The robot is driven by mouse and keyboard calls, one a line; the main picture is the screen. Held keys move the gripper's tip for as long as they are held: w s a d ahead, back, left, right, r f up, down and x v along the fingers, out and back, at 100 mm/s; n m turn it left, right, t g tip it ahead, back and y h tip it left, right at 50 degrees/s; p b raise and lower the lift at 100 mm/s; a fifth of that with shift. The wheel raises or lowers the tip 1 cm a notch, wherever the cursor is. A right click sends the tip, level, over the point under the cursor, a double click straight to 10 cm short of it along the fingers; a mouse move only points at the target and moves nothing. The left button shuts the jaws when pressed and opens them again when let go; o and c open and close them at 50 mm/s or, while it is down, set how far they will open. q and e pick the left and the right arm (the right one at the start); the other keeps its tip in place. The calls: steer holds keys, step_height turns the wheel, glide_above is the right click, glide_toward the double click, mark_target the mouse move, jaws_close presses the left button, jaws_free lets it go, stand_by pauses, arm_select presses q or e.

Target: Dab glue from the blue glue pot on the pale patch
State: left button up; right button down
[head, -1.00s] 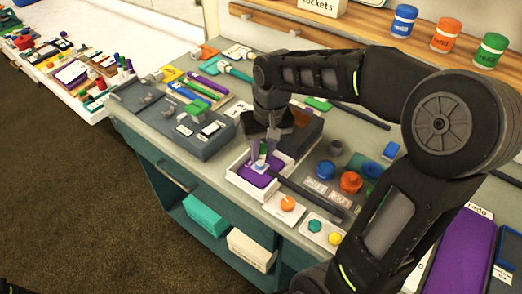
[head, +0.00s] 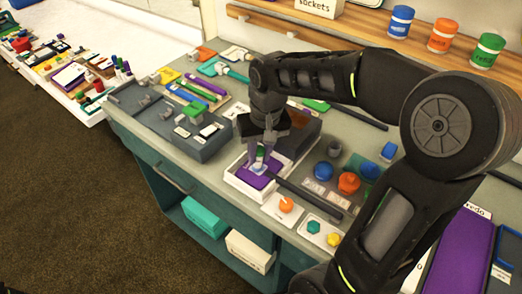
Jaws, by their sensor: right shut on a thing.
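My right gripper (head: 262,156) points down over a white tray (head: 233,182) with a purple piece (head: 252,180) in it. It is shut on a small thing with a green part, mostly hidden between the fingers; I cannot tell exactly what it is. A small pale patch with blue on it (head: 259,168) shows on the purple piece, right under the fingertips. I cannot tell whether the held thing touches it. A blue pot (head: 323,171), likely the glue pot, stands on the bench to the right of the tray. My left gripper is not in view.
An orange pot (head: 348,183) and a grey pot (head: 335,148) stand near the blue pot. A dark bar (head: 312,192) lies right of the tray. Cards with orange (head: 286,205) and green and yellow pieces lie in front. A grey rack (head: 165,122) is at left.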

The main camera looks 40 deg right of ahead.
steer(key=shift+d, duration=0.2)
stand_by(0.7)
steer(key=shift+w+r+p, duration=0.1)
steer(key=shift+r+p, duration=0.2)
step_height(320, 180, up, 6)
steer(key=p, duration=0.5)
steer(key=shift+r, duration=0.2)
stand_by(0.3)
